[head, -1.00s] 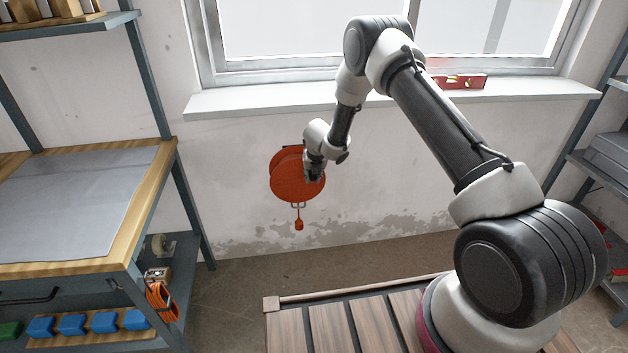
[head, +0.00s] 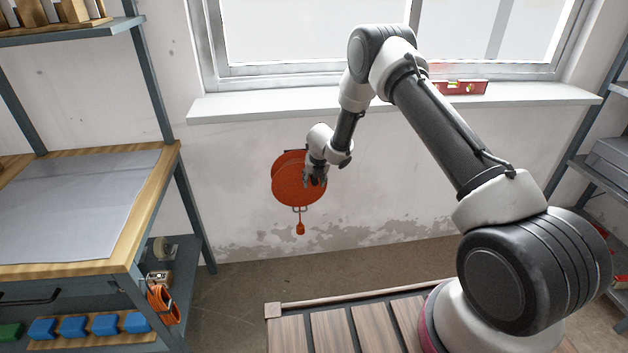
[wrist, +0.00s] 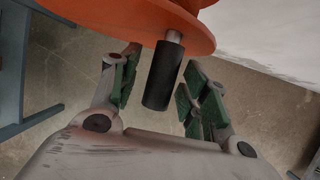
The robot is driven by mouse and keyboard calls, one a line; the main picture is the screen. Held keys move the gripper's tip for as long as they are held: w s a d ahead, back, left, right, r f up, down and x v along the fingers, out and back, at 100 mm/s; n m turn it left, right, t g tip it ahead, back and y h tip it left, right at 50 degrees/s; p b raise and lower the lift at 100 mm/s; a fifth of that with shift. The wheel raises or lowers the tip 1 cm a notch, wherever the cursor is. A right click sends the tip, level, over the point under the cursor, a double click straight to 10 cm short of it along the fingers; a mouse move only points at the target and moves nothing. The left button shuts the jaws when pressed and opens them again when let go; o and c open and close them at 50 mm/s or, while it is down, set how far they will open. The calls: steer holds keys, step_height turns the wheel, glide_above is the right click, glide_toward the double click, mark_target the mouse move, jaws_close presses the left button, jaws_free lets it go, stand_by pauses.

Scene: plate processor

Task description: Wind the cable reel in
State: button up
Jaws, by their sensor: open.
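The orange cable reel (head: 297,184) hangs on the wall below the window, with an orange cable end (head: 300,228) dangling under it. In the wrist view the reel's disc (wrist: 130,18) fills the top. Its black crank handle (wrist: 163,75) sticks out from the disc on a short metal pin. My gripper (wrist: 158,88) is open, with its green-padded fingers on either side of the handle. A gap shows between the handle and each finger. In the head view my gripper (head: 318,178) is at the reel's right side and covers the handle.
A workbench (head: 150,205) with a grey mat stands at the left. A window sill (head: 230,107) with a red spirit level (head: 460,88) runs above the reel. A shelf rack (head: 590,165) stands at the right. The floor below the reel is clear.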

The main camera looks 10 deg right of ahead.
steer(key=v, duration=0.7)
steer(key=shift+r, duration=0.25)
